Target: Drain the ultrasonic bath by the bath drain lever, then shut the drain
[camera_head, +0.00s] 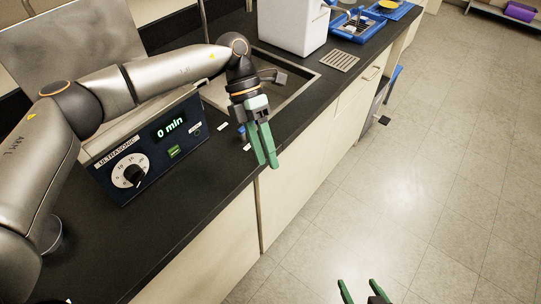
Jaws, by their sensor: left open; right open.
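The ultrasonic bath (160,160) is a dark blue box on the black bench, with a dial, a green button and a display reading "0 min". My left gripper (267,165) hangs just right of the bath, over the bench's front edge, fingers pointing down and slightly parted with nothing seen between them. A small blue part (241,131) shows beside this gripper, near the bath's right end; I cannot tell whether it is the drain lever, and the gripper partly hides that area. My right gripper (359,284) is open and empty at the bottom, over the floor.
A sink (306,82) lies behind my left gripper. A white container (291,30), a grey grate (340,61) and blue trays (356,27) stand farther along the bench (190,225). Pale cabinets run below it.

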